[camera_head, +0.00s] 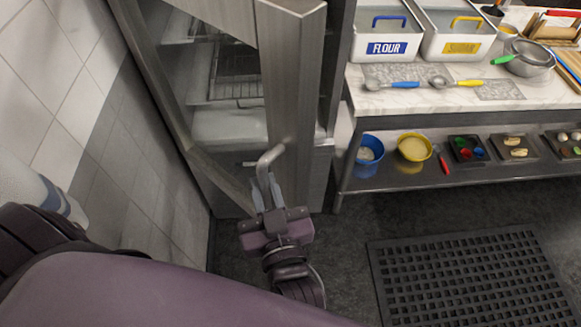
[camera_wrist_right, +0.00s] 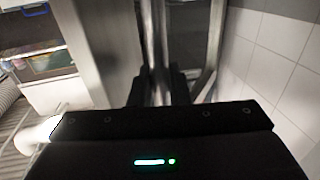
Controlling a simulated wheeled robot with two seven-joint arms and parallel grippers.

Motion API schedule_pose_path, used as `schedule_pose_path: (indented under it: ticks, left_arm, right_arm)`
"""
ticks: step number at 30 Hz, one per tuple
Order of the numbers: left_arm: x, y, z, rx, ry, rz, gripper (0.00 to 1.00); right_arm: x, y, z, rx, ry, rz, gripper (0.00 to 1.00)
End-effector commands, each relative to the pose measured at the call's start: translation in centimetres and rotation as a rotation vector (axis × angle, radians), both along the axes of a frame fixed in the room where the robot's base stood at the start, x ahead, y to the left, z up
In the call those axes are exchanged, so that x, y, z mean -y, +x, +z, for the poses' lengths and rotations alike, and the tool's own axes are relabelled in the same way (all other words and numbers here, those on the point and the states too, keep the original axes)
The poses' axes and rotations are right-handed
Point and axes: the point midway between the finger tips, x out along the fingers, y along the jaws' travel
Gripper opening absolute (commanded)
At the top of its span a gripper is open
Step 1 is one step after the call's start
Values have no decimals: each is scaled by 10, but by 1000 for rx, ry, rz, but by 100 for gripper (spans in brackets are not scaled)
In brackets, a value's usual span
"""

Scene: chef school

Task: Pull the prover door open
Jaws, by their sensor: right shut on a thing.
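The prover door (camera_head: 292,90) is a tall steel frame with a glass pane, and wire racks show behind the glass. Its handle-side edge appears to stand out from the cabinet, so the door looks partly open. The bent metal handle (camera_head: 268,160) is at the lower part of that edge. My right gripper (camera_head: 264,196) is shut on the lower end of the handle. In the right wrist view the handle (camera_wrist_right: 155,45) runs upright between the dark fingers (camera_wrist_right: 158,88). My left gripper is not in view.
A tiled wall (camera_head: 60,75) stands close on the left. On the right, a bench (camera_head: 420,98) holds a flour bin (camera_head: 388,46), a sugar bin (camera_head: 462,47) and scoops. A black floor mat (camera_head: 470,275) lies at lower right.

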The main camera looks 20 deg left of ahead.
Motion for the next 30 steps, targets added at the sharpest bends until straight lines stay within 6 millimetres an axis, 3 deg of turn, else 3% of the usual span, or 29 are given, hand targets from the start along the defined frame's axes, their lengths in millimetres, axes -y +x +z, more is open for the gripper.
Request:
schedule_pose_path:
  ticks: [6,17,18,21,30]
  left_arm:
    - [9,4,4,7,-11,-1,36]
    - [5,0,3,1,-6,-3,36]
    - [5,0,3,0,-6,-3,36]
    - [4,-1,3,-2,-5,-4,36]
    - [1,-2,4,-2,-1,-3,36]
  right_arm:
    - [-8,-11,1,0,3,6,0]
    - [-8,-12,1,1,3,6,0]
    - [-8,-12,1,1,3,6,21]
    - [-8,-11,1,1,3,5,34]
    - [-7,-12,0,0,1,5,35]
